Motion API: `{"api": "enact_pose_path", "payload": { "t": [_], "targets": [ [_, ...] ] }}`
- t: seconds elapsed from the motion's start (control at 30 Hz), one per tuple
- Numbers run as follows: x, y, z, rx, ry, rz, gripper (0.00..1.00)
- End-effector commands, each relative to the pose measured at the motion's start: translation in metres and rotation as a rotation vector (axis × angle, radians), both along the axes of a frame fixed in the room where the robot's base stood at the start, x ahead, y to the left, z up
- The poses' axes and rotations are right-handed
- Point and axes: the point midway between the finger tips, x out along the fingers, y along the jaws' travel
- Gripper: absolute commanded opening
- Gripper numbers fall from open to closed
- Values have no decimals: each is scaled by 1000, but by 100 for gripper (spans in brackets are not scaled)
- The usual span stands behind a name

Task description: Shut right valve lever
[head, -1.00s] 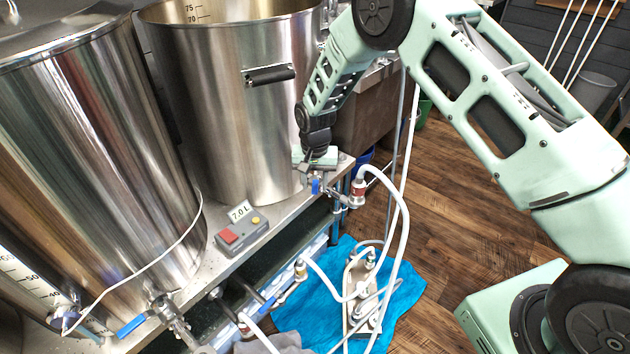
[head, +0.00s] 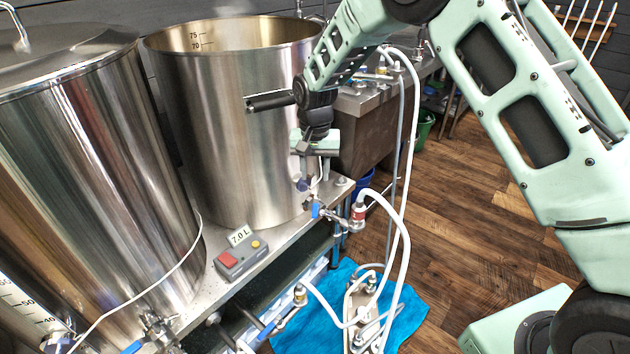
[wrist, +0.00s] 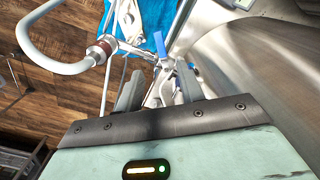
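The right valve (head: 330,214) is at the foot of the right steel kettle (head: 225,130). Its short blue lever (head: 316,210) shows at the kettle's right front. In the wrist view the blue lever (wrist: 160,44) lies just beyond my fingertips, a little toward the top of the picture. My gripper (head: 315,168) is above the valve, pointing down, with a visible gap to the lever. In the wrist view my gripper (wrist: 160,90) has its two grey fingers apart, with metal fittings visible between and beyond them. Nothing is held. The lever's exact angle to the pipe is hard to tell.
A white hose (head: 404,250) loops from the valve's red-banded coupling (head: 358,213). A control box (head: 242,258) sits on the steel stand. A pump (head: 362,312) rests on a blue towel (head: 405,315) below. The left kettle (head: 90,180) stands close by. Wooden floor is open at right.

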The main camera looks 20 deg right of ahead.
Motion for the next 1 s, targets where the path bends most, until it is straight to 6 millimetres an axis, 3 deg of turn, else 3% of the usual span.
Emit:
{"api": "enact_pose_path", "payload": {
  "t": [0.27,0.4,0.47,0.57,0.8,1.0],
  "targets": [
    [0,0,3,0,0,0,38],
    [-1,-1,1,10,5,-30,5],
    [-4,-3,-1,30,12,-88,0],
    [-12,-10,-7,93,41,-286,0],
    [-24,-39,-23,285,129,-1047,0],
    [-25,-62,-29,366,167,-1466,0]
  ]
}}
